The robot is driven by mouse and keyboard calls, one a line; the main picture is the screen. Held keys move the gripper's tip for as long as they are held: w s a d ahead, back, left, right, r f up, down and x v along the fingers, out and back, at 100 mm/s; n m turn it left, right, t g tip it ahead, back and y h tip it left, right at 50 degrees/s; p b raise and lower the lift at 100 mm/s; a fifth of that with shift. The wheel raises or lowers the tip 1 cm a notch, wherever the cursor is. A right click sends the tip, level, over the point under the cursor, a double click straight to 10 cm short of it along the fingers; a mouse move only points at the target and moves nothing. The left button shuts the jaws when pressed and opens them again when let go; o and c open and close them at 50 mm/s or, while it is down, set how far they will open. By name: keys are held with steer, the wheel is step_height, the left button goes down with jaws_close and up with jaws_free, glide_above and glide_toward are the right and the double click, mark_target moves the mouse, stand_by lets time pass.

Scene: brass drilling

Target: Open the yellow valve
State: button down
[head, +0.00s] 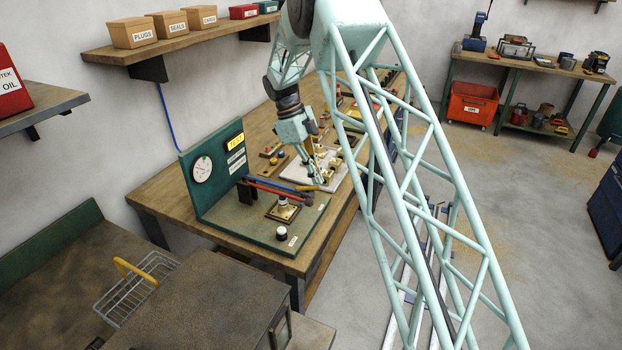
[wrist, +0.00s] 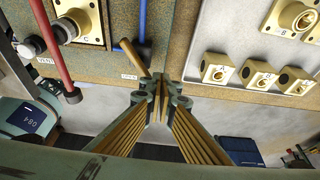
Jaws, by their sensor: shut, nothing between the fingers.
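The yellow valve (head: 307,188) shows in the head view as a short yellow lever at the right end of the blue pipe on the green test board. In the wrist view the yellow lever (wrist: 132,55) runs slantwise beside the blue pipe, its lower end close to my fingertips. My gripper (head: 320,182) is over the right edge of the board, right beside the lever. Its fingertips (wrist: 160,82) are together with nothing between them. I cannot tell whether the left finger touches the lever.
A red pipe (wrist: 53,45) runs left of the lever, near a brass flange fitting (wrist: 87,18). A pale plate with brass blocks (wrist: 250,45) lies right of my gripper. A pressure gauge (head: 202,169) stands on the board's upright panel.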

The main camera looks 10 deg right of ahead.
steer(key=shift+s+m, duration=0.1)
steer(key=shift+m, duration=0.2)
stand_by(1.4)
steer(key=shift+a, duration=0.35)
steer(key=shift+s+a, duration=0.1)
steer(key=shift+a, duration=0.25)
stand_by(0.4)
steer(key=shift+w+d, duration=0.2)
steer(key=shift+w, duration=0.65)
steer(key=w+d+r+p, duration=0.1)
steer(key=w+r, duration=0.4)
steer(key=r, duration=0.4)
steer(key=shift+w+d+r, duration=0.15)
steer(key=shift+w+d, duration=0.1)
steer(key=shift+w, duration=0.15)
